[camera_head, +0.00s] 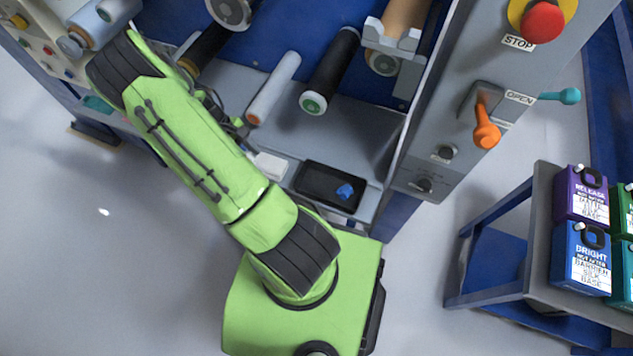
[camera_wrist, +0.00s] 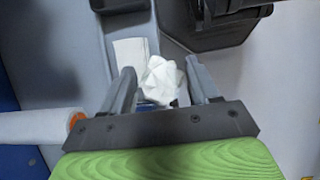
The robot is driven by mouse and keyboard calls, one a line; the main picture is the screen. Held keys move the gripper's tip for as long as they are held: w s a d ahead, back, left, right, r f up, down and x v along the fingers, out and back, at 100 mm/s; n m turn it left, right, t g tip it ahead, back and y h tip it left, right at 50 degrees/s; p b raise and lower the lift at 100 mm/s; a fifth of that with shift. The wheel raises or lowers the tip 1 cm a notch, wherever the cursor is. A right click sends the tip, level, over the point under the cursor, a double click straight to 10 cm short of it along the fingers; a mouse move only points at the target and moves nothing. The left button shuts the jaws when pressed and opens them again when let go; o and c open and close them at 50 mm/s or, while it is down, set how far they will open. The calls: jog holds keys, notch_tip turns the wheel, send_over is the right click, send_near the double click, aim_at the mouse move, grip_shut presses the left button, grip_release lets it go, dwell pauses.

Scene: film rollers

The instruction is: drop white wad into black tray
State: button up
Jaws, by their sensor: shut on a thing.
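The white wad (camera_wrist: 160,82) is a crumpled white lump between the two fingers of my gripper (camera_wrist: 160,72) in the wrist view. My gripper is shut on it and holds it off the ledge. The black tray (camera_head: 312,198) lies on the grey ledge in the head view, with a small blue wad (camera_head: 345,191) in its right part. A dark edge at the top of the wrist view looks like the tray (camera_wrist: 120,4), beyond a white pad. In the head view my green arm hides most of my gripper and the white wad.
A white pad (camera_head: 270,165) lies on the ledge, left of the tray. A white roller with an orange end (camera_head: 273,88) and a black roller (camera_head: 330,72) stick out above the ledge. A grey control panel (camera_head: 445,150) stands right of the tray.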

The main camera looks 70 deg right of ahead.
jog(key=s+d+r+n, duration=0.1)
jog(key=s+d, duration=0.2)
jog(key=s, duration=0.6)
jog(key=s+d+n, duration=0.1)
jog(key=s+d, duration=0.1)
jog(key=s, duration=0.7)
jog(key=shift+h, duration=0.4)
notch_tip(320, 180, down, 10)
jog(key=b, duration=0.4)
jog(key=shift+w+r, duration=0.15)
jog(key=shift+r, duration=0.1)
jog(key=shift+f+b, duration=0.6)
jog(key=o, duration=0.7)
jog(key=shift+o, duration=0.2)
